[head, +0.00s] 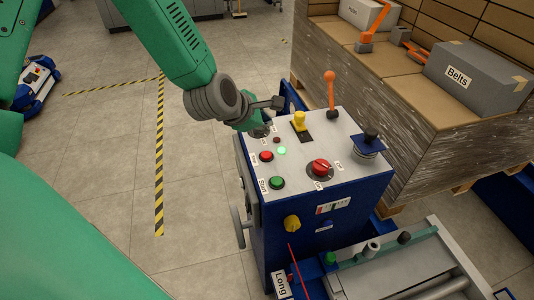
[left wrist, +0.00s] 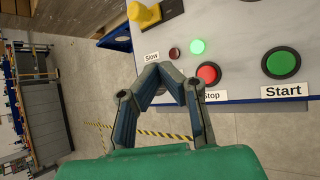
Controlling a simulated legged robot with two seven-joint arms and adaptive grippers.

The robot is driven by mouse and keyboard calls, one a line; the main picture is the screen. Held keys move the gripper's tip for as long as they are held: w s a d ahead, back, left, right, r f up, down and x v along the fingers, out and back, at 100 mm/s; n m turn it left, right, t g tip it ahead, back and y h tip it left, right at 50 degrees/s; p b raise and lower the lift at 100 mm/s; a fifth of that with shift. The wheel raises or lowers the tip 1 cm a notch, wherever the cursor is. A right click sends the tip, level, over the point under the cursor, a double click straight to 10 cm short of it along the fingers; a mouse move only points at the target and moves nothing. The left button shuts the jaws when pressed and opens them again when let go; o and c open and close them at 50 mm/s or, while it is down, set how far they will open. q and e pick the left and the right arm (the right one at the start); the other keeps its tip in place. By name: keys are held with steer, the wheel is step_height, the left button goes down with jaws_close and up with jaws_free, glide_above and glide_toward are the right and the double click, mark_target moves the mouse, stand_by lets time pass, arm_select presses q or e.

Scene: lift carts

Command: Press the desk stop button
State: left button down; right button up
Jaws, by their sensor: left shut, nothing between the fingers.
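The desk stop button (head: 266,156) is a red round button on the left part of the console's grey top. In the left wrist view it is the red button (left wrist: 209,73) above the "Stop" label (left wrist: 211,96). My left gripper (head: 266,112) is above the console's far left corner, beyond the stop button in the head view. In the left wrist view its fingers (left wrist: 170,70) are shut and empty, their tips left of the red button and apart from it in the picture. The height gap is hard to judge. My right gripper is not in view.
Close by are the green start button (head: 277,182), a lit green lamp (head: 282,151), a dark red lamp (head: 277,140), a yellow switch (head: 299,121), a red rotary knob (head: 320,167) and an orange-topped lever (head: 330,90). Wrapped boxes (head: 440,130) stand right.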

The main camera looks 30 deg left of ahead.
mark_target(266, 155)
arm_select(q)
steer(key=shift+s+d+f+b, duration=0.1)
steer(key=shift+f+b, duration=0.6)
steer(key=shift+f, duration=0.1)
step_height(266, 155, down, 6)
steer(key=b, duration=0.5)
steer(key=shift+r, duration=0.1)
steer(key=shift+f+b, duration=0.3)
steer(key=shift+f, duration=0.15)
steer(key=shift+f, duration=0.35)
steer(key=shift+f+b, duration=0.35)
steer(key=shift+b, duration=0.05)
stand_by(0.5)
steer(key=shift+r, duration=0.1)
steer(key=shift+s+r+p, duration=0.1)
steer(key=shift+r+p, duration=0.6)
steer(key=shift+p, duration=0.1)
